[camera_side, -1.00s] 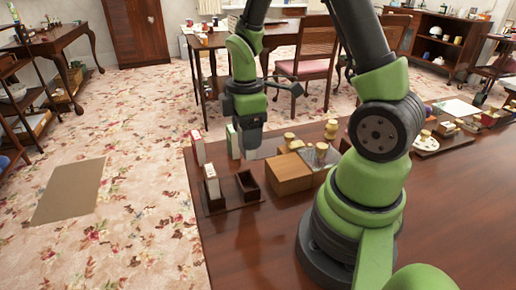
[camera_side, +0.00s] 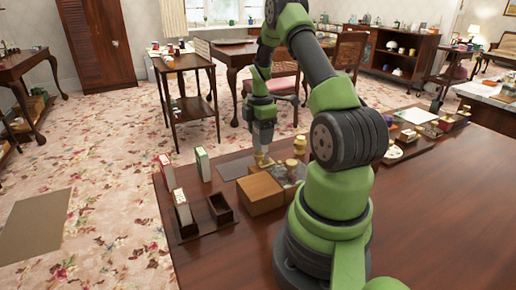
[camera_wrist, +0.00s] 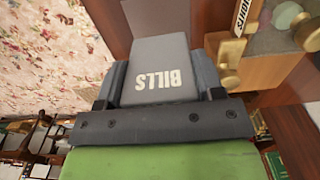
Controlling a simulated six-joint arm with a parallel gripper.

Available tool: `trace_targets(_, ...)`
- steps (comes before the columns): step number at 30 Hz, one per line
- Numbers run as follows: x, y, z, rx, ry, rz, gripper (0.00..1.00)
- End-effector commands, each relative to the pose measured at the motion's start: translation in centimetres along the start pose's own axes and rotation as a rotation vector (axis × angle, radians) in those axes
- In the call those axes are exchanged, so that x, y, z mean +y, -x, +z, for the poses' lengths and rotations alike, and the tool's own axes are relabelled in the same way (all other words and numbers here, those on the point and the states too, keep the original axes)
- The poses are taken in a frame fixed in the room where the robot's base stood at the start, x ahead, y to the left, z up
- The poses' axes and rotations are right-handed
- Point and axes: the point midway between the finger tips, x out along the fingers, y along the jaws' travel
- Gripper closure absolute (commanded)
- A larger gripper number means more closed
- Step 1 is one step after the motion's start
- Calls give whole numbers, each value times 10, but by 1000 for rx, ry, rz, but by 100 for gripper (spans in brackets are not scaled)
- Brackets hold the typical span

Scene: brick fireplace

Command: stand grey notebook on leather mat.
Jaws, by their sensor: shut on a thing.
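The grey notebook (camera_wrist: 160,65), with "BILLS" in white on its cover, is between the two fingers of my gripper (camera_wrist: 160,88) in the wrist view. My gripper is shut on it. In the side view my gripper (camera_side: 263,140) hangs low over the far part of the table, behind a wooden box; the notebook is hard to make out there. A flat dark grey-brown patch, which looks like the leather mat (camera_side: 236,167), lies on the table to the left of my gripper. I cannot tell whether the notebook touches anything below.
A wooden box (camera_side: 259,195) and brass pieces (camera_side: 299,146) stand close to my gripper. Upright red-white (camera_side: 166,172) and green-white (camera_side: 203,164) books stand at the left edge. A dark tray (camera_side: 204,234) holds another upright book (camera_side: 183,212) and an open box (camera_side: 220,208).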

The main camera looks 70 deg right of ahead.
Motion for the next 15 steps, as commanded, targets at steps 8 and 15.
trace_targets(8,0,-39,0,0,0,-2,63)
trace_targets(15,0,-44,0,0,1,2,63)
